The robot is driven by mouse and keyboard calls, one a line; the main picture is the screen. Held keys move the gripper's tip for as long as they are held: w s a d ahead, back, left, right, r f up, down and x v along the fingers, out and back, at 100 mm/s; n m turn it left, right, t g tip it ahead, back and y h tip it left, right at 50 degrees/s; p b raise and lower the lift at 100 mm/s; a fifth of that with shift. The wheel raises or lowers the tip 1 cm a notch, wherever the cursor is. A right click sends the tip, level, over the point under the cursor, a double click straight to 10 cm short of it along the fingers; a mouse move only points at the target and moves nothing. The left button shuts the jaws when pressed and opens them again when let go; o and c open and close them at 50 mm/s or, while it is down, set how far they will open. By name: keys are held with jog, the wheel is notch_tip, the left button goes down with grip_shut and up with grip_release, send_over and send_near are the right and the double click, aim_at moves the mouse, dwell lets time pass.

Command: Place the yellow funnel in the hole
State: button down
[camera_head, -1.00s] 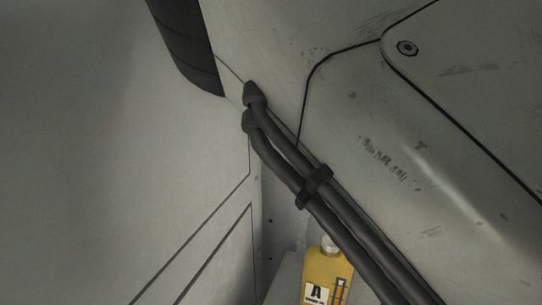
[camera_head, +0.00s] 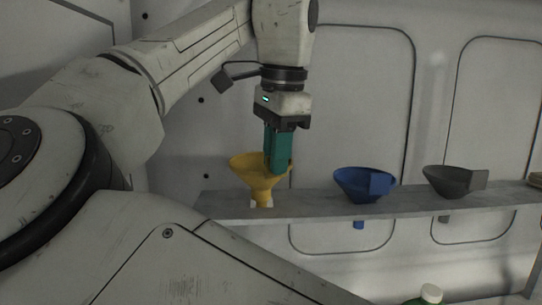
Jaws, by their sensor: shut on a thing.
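The yellow funnel (camera_head: 250,170) is upright near the left end of a grey shelf (camera_head: 310,212). My gripper (camera_head: 277,168) points down with its green fingers at the funnel's right rim, shut on it. The funnel's spout shows in front of a small white patch at the shelf's front edge; I cannot tell whether the spout is in a hole or only above the shelf. A blue funnel (camera_head: 358,186) and a grey funnel (camera_head: 447,181) sit in the shelf to the right, with their spouts showing below it.
A bottle with a white cap (camera_head: 431,293) stands low at the bottom right. A panelled wall (camera_head: 355,80) is close behind the shelf. The shelf is bare between the yellow and blue funnels.

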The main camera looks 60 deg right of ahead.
jog(key=shift+f, duration=0.3)
jog(key=c, duration=1.1)
grip_release()
jog(key=shift+r, duration=0.1)
notch_tip(320, 180, up, 12)
jog(key=s+a, duration=0.1)
jog(key=shift+s+p, duration=0.35)
jog(key=shift+p, duration=0.05)
